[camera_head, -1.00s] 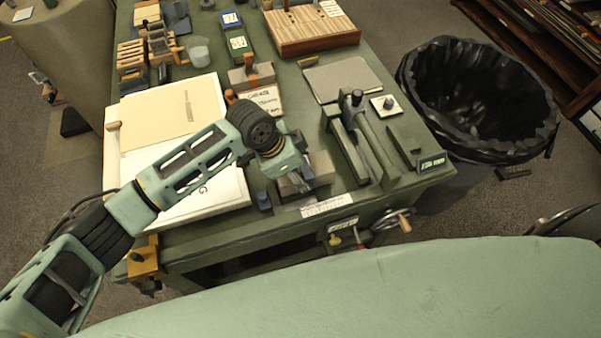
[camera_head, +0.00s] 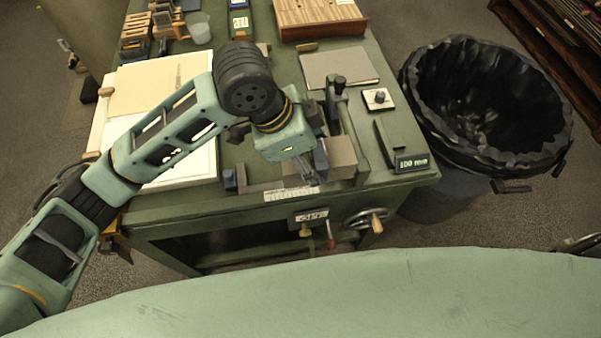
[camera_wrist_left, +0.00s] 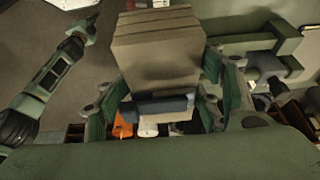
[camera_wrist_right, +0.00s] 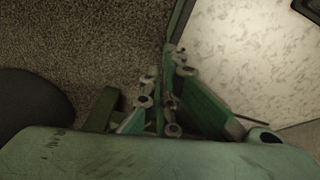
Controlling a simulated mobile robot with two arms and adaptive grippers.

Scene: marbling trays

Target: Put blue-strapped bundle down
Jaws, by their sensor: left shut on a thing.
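The blue-strapped bundle (camera_head: 341,157) is a grey-brown block with a blue strap (camera_head: 320,158) around its left part. My left gripper (camera_head: 303,168) is shut on it, at the front of the green bench (camera_head: 205,195). The bundle covers the near part of a green jig (camera_head: 335,110) with a dark knob. I cannot tell if the bundle touches the bench or jig. In the left wrist view the layered bundle (camera_wrist_left: 155,55) sits between the fingers, its blue strap (camera_wrist_left: 160,105) close to the palm. My right gripper (camera_wrist_right: 165,95) looks shut and empty, above a speckled floor.
A green block labelled 100 mm (camera_head: 398,150) and a white plate with a knob (camera_head: 379,98) stand right of the jig. A grey board (camera_head: 335,67) lies behind. A black-lined bin (camera_head: 480,150) stands off the bench's right side. A handwheel (camera_head: 367,220) is on the front.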

